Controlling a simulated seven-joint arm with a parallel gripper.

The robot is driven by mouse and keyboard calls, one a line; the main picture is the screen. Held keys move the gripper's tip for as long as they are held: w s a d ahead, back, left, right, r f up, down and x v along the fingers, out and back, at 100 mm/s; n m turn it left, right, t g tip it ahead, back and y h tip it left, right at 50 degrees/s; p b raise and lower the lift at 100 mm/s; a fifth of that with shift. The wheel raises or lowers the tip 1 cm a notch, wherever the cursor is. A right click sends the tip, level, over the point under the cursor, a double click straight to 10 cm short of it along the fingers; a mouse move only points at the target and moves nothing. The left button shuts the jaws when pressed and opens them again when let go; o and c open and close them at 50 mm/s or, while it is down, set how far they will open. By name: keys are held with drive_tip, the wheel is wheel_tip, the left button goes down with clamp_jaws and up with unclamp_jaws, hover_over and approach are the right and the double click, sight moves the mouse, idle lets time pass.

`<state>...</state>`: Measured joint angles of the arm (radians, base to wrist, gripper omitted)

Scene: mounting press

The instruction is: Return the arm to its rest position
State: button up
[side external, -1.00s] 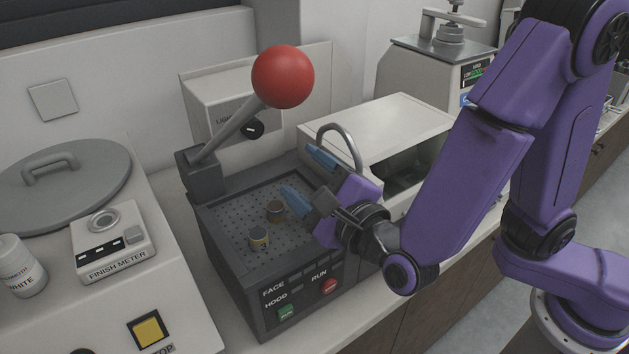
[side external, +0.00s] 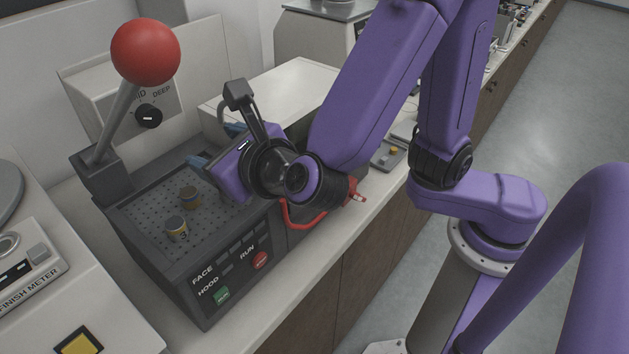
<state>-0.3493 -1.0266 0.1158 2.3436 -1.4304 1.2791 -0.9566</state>
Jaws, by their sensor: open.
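My arm is purple and reaches from its base on the right to the dark mounting press (side external: 165,215). My gripper (side external: 212,146) is open, with its blue fingers over the right rear side of the perforated press bed. I see nothing between the fingers. The wrist and purple palm hide part of the bed and the box behind.
A lever with a red ball (side external: 145,52) rises at the press's left rear. A pale box (side external: 290,88) stands close behind the wrist. A red curved handle (side external: 298,217) is below the wrist. A finish meter (side external: 30,268) is at left. Open floor lies at right.

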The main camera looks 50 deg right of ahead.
wheel_tip(320, 180, up, 8)
drive_tip(key=s+r+m+g+y, duration=0.1)
drive_tip(key=s+m+g+y, duration=0.15)
drive_tip(key=m+g, duration=0.45)
drive_tip(key=w+d+m+g+h, duration=0.1)
drive_tip(key=d+h, duration=0.2)
drive_tip(key=d, duration=0.5)
drive_tip(key=w+d+g+h, duration=0.1)
drive_tip(key=d+g+h, duration=0.15)
drive_tip(key=d, duration=0.55)
drive_tip(key=s+d+f+m+g+y, duration=0.1)
drive_tip(key=s+d+f+m+y, duration=0.1)
drive_tip(key=s+f+m, duration=0.6)
drive_tip(key=s+d+f+m+g+y, duration=0.2)
drive_tip(key=s+d+f+m+y, duration=0.1)
drive_tip(key=s+f+m, duration=0.5)
drive_tip(key=s+f, duration=0.1)
drive_tip(key=s, duration=0.2)
drive_tip(key=shift+s+d+m, duration=0.15)
drive_tip(key=shift+d+m, duration=0.2)
drive_tip(key=shift+m, duration=0.05)
drive_tip(key=shift+g, duration=0.25)
